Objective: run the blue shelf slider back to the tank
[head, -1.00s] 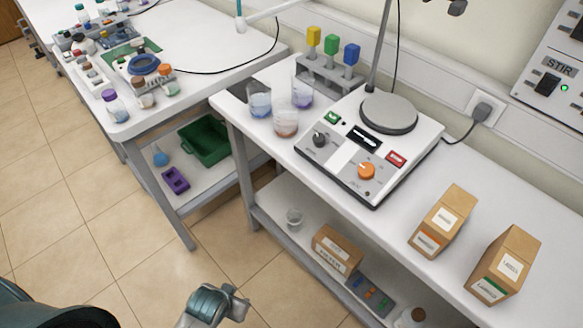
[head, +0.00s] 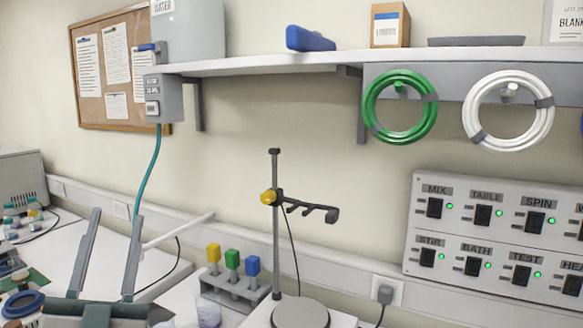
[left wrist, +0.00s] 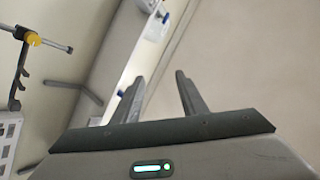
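A blue slider block (head: 310,39) sits on the white wall shelf (head: 262,62), near the middle of its visible length. A grey water tank (head: 190,28) stands at the shelf's left end, with a clear gap between it and the slider. My left gripper (head: 116,214) is open and empty, low at the left, below the tank and well away from the slider. In the left wrist view its two fingers (left wrist: 159,77) are apart with nothing between them. Small blue parts show by a white strip there; I cannot tell which is the slider. My right gripper is out of view.
A grey box (head: 164,97) with a teal hose hangs below the tank. A cardboard box (head: 390,24) stands right of the slider. A clamp stand (head: 276,215) rises from the bench. Green (head: 400,138) and white (head: 508,138) hose coils hang under the shelf.

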